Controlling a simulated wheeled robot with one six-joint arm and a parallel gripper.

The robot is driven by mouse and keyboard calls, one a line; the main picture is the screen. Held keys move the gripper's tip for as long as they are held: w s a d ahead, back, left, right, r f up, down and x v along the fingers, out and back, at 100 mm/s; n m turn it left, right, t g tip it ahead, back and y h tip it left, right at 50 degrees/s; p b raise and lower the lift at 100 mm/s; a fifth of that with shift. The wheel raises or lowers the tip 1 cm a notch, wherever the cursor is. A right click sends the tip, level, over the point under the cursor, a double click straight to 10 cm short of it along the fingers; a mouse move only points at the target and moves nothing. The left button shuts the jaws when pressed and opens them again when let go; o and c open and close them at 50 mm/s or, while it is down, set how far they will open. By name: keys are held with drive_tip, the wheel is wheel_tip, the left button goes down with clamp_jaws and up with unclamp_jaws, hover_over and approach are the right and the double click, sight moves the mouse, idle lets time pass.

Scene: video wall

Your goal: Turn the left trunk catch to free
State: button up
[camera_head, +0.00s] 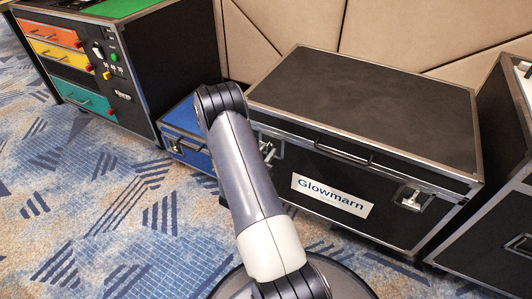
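A black trunk (360,100) with metal edges and a white "Glowmarn" label (332,195) stands closed on the carpet. Its left catch (268,151) is a silver fitting on the front, near the left end, close beside my arm in the picture. My arm covers part of the trunk's left end. The exact position of the left catch's lever is too small to tell. A right catch (411,199) sits near the front's right end. A handle (343,152) is between them. My gripper is not visible; only my arm links show.
A small blue case (187,125) stands left of the trunk, partly behind my arm. A black cabinet with coloured drawers (62,66) is at the far left. Another black case (500,220) stands close at the right. Patterned carpet (110,200) is clear at front left.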

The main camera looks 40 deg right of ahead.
drive_tip(key=p+v, duration=0.2)
drive_tip(key=v, duration=0.9)
drive_tip(key=shift+p, duration=0.35)
drive_tip(key=shift+d, duration=0.15)
drive_tip(key=b+x, duration=0.3)
drive_tip(key=x, duration=0.8)
drive_tip(key=shift+m, duration=0.3)
